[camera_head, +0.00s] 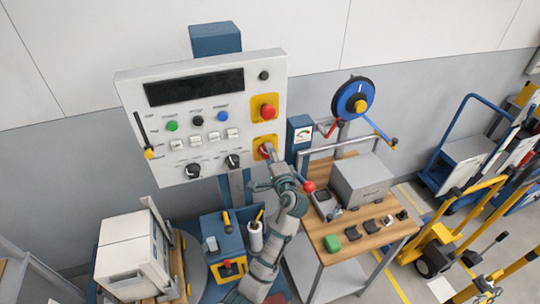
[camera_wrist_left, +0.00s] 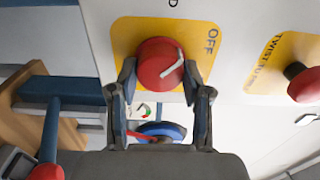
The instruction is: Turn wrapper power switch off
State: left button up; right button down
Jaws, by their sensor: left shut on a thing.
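The power switch is a red round knob (camera_wrist_left: 158,62) on a yellow plate (camera_wrist_left: 125,40) of the white control panel (camera_head: 130,95). In the wrist view its white mark slants, with its upper end leaning right toward the "OFF" lettering. My left gripper (camera_wrist_left: 160,80) is shut on the red knob, one finger on each side. In the head view the gripper (camera_head: 272,156) reaches the lower right of the panel and partly hides the knob. My right gripper is in neither view.
A red push button (camera_head: 267,111) on its own yellow plate sits just above the knob. A wooden workbench (camera_head: 345,250) with a grey box (camera_head: 362,181) stands at the right. A blue-and-white gauge box (camera_head: 299,134) is beside the panel. A white carton (camera_head: 130,250) stands lower left.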

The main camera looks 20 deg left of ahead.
pick_arm(q)
jog(key=shift+f, duration=0.3)
jog(key=o, duration=1)
jog(key=shift+o, duration=0.8)
jog(key=shift+r, duration=0.1)
jog(key=v, duration=0.7)
jog(key=shift+d, duration=0.25)
jog(key=shift+s, duration=0.15)
